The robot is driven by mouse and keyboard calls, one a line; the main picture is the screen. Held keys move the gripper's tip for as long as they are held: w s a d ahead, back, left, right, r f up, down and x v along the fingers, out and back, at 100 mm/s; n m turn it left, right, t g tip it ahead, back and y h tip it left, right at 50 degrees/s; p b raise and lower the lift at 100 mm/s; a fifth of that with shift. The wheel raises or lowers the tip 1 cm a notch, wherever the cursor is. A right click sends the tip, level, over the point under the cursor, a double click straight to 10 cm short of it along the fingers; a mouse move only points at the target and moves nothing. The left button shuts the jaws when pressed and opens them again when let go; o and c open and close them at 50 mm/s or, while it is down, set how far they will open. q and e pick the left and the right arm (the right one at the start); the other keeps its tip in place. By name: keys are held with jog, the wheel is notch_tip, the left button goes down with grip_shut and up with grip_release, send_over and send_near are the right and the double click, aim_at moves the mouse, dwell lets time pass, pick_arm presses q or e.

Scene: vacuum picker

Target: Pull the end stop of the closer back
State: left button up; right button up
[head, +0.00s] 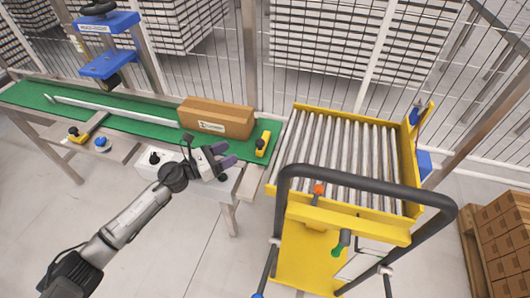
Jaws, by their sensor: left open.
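The closer (143,123) is a long bench with a green belt. A yellow block with a dark top, which looks like the end stop (262,144), stands at the right end of the belt. A closed brown carton (216,118) lies on the belt just left of it. My left gripper (224,154) is open and empty, with purple fingertips pointing right. In the picture it is below the carton and left of the end stop, apart from the stop. My right gripper is not in view.
A blue press head (107,65) stands over the belt at the left. A grey box with a black knob (154,158) is at the bench front. A yellow roller cart (345,150) with a dark handle stands at right. Stacked cartons (505,235) are far right; wire fencing is behind.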

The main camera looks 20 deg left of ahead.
aim_at(261, 141)
pick_arm(q)
jog(key=shift+w+a+f+m+b, duration=0.2)
jog(key=shift+f+m, duration=0.1)
jog(key=shift+f, duration=0.1)
jog(key=shift+w+a+f+m+b, duration=0.1)
jog(key=shift+f+m+b, duration=0.1)
jog(key=shift+f+m, duration=0.15)
jog(key=shift+w+d+g, duration=0.15)
jog(key=shift+d+g, duration=0.05)
jog(key=shift+g, duration=0.1)
jog(key=b+x, duration=0.3)
jog(key=x, duration=0.8)
jog(key=shift+w+d, duration=0.3)
jog(key=shift+w+d+r+b, duration=0.1)
jog(key=shift+w+d+b, duration=0.2)
jog(key=shift+w+d, duration=0.15)
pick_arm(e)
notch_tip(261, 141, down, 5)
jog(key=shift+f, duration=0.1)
pick_arm(q)
jog(key=shift+c, duration=0.2)
grip_shut()
jog(key=shift+d, duration=0.1)
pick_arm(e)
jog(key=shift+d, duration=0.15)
